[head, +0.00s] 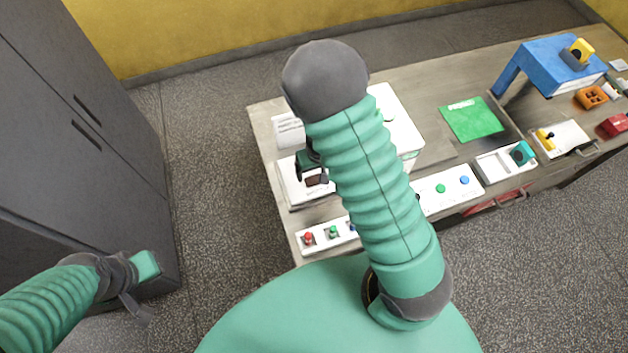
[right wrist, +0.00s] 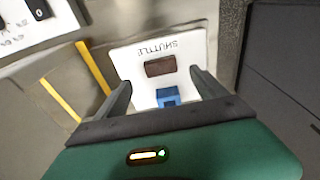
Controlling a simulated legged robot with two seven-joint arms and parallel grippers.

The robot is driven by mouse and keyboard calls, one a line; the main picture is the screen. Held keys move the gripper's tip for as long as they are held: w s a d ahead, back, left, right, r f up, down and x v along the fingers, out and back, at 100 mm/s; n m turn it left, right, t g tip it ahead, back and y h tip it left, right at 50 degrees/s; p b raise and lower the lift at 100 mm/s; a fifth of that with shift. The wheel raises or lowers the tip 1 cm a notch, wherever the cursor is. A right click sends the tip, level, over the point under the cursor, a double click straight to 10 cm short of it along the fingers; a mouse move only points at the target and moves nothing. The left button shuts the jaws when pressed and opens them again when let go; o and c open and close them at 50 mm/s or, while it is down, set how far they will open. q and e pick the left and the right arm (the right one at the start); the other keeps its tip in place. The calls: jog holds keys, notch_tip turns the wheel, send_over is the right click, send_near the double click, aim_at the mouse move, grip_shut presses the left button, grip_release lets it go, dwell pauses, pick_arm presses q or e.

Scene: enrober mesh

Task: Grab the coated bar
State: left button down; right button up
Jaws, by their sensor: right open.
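The brown coated bar (right wrist: 160,66) lies on a white plate (right wrist: 137,60) lettered "SHUTTLE", seen in the right wrist view. A blue block (right wrist: 168,97) is on the same plate, closer to my gripper. My right gripper (right wrist: 163,82) is open, with one finger on each side of the blue block and the bar just beyond the fingertips. In the head view the bar (head: 315,180) shows small and dark beside my right gripper (head: 311,172), partly hidden by it. My left gripper (head: 146,275) is low at the left, away from the table; its fingers are unclear.
The table (head: 432,92) holds a strip with red and green buttons (head: 318,236), a second button panel (head: 447,190), a green mat (head: 470,119) and a blue stand (head: 548,66). Grey cabinets (head: 80,120) stand at left. My right arm hides part of the table.

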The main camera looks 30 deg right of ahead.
aim_at(315, 179)
jog(key=shift+w+f, duration=0.15)
jog(key=shift+f, duration=0.35)
notch_tip(315, 179, down, 4)
jog(key=shift+w+a+r, duration=0.1)
jog(key=shift+w+a, duration=0.05)
jog(key=shift+w+f, duration=0.15)
jog(key=shift+f, duration=0.25)
jog(key=shift+d, duration=0.25)
jog(key=c, duration=0.4)
jog(key=shift+a, duration=0.15)
jog(key=c, duration=0.7)
